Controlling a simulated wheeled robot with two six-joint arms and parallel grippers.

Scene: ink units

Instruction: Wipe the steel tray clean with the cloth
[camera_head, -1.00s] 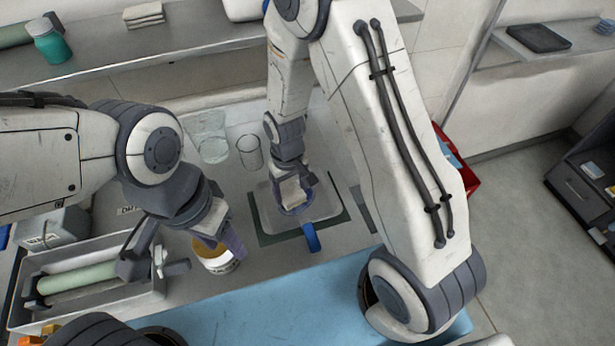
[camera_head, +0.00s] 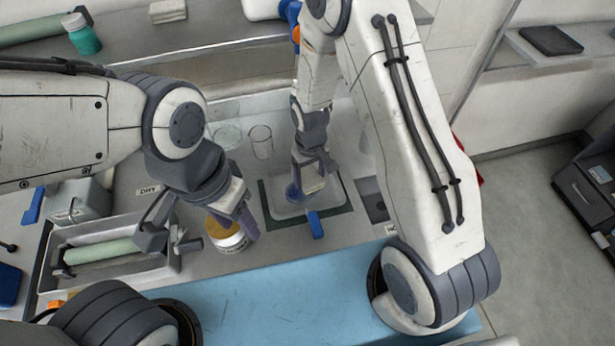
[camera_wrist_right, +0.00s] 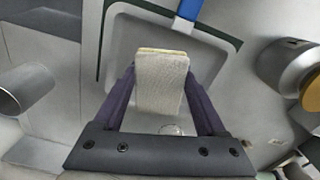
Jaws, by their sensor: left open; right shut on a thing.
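The steel tray (camera_head: 335,188) lies on a dark green mat, with a blue tab at its front edge; it also shows in the right wrist view (camera_wrist_right: 207,62). My right gripper (camera_head: 308,187) is shut on the folded, cream-coloured cloth (camera_head: 315,187) over the tray. In the right wrist view the cloth (camera_wrist_right: 160,85) sits between the purple fingers. I cannot tell whether it touches the tray floor; the cloth and fingers hide part of it, and no clear stain shows. My left gripper (camera_head: 238,220) is open beside the jar, left of the tray.
The yellow-topped jar (camera_head: 231,238) stands left of the tray. Glass beakers (camera_head: 261,142) stand behind it. A metal box with a green roller (camera_head: 103,250) is at the left. A blue mat (camera_head: 290,285) covers the front; its middle is clear.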

